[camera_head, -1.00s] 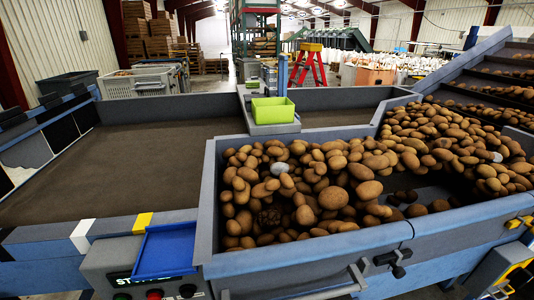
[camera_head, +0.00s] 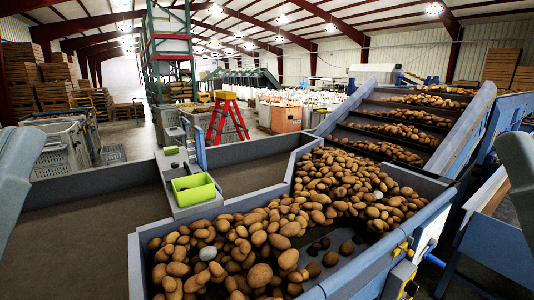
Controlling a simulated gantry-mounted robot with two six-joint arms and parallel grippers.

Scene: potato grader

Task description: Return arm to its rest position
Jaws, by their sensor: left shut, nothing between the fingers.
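A blue-grey part of my left arm (camera_head: 16,180) stands at the left edge of the head view. A similar part of my right arm (camera_head: 518,170) stands at the right edge. No fingertips of either gripper show in the picture. Neither visible arm part touches the potatoes (camera_head: 250,240) in the grey-walled hopper (camera_head: 139,262).
A green bin (camera_head: 194,190) sits on a grey ledge beside the hopper. A stepped conveyor (camera_head: 400,130) with potatoes rises at the back right. Pale grey lumps (camera_head: 208,253) lie among the potatoes. The dark belt (camera_head: 90,240) at left is bare. A red stepladder (camera_head: 228,118) stands behind.

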